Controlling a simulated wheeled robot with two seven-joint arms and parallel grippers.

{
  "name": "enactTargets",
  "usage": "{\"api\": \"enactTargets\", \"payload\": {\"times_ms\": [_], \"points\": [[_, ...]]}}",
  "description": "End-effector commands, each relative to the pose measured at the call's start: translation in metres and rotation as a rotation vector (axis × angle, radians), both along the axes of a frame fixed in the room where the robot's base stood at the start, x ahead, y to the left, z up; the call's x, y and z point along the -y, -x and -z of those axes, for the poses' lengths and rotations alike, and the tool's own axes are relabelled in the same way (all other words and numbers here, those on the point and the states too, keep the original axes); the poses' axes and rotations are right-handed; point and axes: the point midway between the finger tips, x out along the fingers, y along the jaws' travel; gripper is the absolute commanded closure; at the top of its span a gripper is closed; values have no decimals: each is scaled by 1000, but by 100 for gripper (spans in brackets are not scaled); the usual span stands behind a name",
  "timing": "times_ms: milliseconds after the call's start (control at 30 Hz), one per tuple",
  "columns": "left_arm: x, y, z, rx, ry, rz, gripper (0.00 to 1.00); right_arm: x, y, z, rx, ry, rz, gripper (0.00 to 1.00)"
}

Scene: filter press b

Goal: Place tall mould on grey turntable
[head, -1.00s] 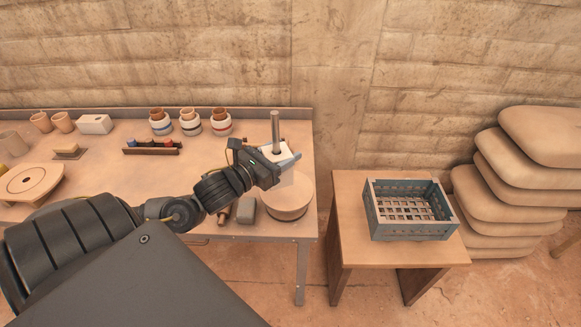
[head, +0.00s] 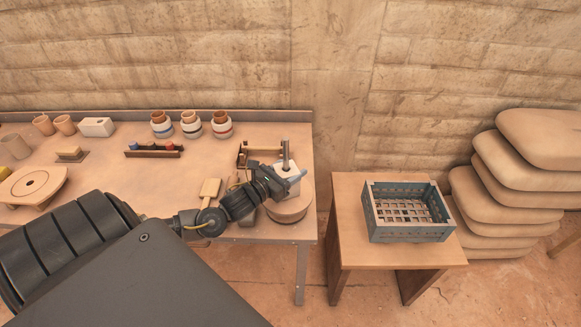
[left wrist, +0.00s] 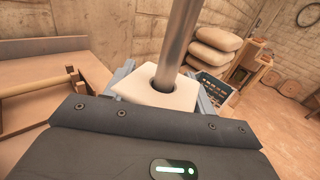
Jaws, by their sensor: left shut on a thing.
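The tall mould (head: 293,171) is a white block with a grey metal rod (head: 285,151) standing up out of its hole. It also shows in the left wrist view (left wrist: 150,92), between the blue-grey fingers. My left gripper (head: 289,181) is shut on it. The mould is upright over the round turntable (head: 289,212) at the workbench's right front corner. The turntable looks tan-grey and is partly hidden by my gripper. I cannot tell whether the mould touches it. My right gripper is not in view.
A wooden frame (head: 243,158) is on the bench behind the mould. A wooden round plate (head: 22,190), cups, striped jars (head: 190,128) and a low white block (head: 97,127) are further left. A blue-grey crate (head: 408,232) sits on a side table beyond a gap.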

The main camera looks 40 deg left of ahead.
Motion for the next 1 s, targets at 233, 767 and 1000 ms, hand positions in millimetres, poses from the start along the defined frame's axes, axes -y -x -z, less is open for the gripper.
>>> {"api": "enactTargets", "payload": {"times_ms": [233,767,1000], "points": [[0,0,0,4,1,0,79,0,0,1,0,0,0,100],[0,0,2,0,-1,0,23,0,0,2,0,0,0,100],[-3,21,3,-3,-1,2,23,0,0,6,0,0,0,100]]}}
